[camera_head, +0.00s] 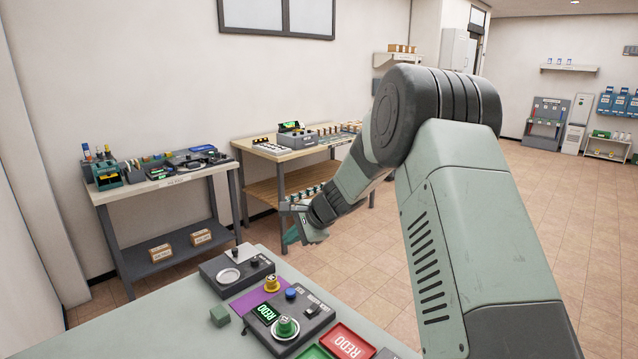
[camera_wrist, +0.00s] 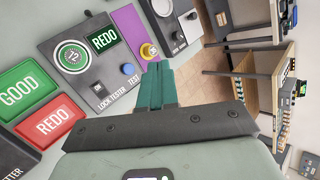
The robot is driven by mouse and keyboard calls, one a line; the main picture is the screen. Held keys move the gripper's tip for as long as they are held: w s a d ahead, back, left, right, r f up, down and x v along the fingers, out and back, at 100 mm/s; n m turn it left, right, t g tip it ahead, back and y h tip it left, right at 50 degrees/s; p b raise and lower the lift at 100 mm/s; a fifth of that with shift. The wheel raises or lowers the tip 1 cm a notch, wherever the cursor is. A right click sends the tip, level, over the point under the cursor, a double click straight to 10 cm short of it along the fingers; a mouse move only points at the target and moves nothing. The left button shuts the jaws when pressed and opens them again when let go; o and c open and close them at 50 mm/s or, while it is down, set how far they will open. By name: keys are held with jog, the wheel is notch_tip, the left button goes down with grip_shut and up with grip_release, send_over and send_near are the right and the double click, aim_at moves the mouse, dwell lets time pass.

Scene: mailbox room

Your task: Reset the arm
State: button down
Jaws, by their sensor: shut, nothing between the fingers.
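My gripper (camera_head: 291,238) hangs in the air past the far right edge of the green-grey table (camera_head: 150,335), below my bent arm. In the wrist view, its teal fingers (camera_wrist: 158,82) are together with nothing between them. The lock tester (camera_head: 312,322) stands on the table, apart from the gripper. A green round piece (camera_head: 285,328) sits on the tester, marked 12 in the wrist view (camera_wrist: 72,57). The tester's screen (camera_head: 265,312) reads REDO in green. A yellow piece (camera_head: 271,284) stands on a purple mat (camera_head: 243,304) beside the tester.
A red REDO tray (camera_head: 347,341) and a green GOOD tray (camera_wrist: 20,90) lie by the tester. Workbenches (camera_head: 160,182) stand behind; open tiled floor (camera_head: 560,220) lies right.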

jog(key=s+d+r+n+h, duration=0.2)
jog(key=s+d+r+n, duration=0.2)
jog(key=s+r, duration=0.6)
jog(key=s+d+r+n+h, duration=0.1)
jog(key=s+d+r+n, duration=0.3)
jog(key=s+r, duration=0.65)
jog(key=s+d+n+h, duration=0.1)
jog(key=s+d, duration=0.2)
jog(key=s, duration=0.4)
jog(key=s+d+n+h, duration=0.1)
jog(key=s+d, duration=0.3)
jog(key=s, duration=0.3)
jog(key=s+d+n+t+h, duration=0.1)
jog(key=s+d+n+h, duration=0.1)
jog(key=s, duration=0.5)
jog(key=shift+d, duration=0.65)
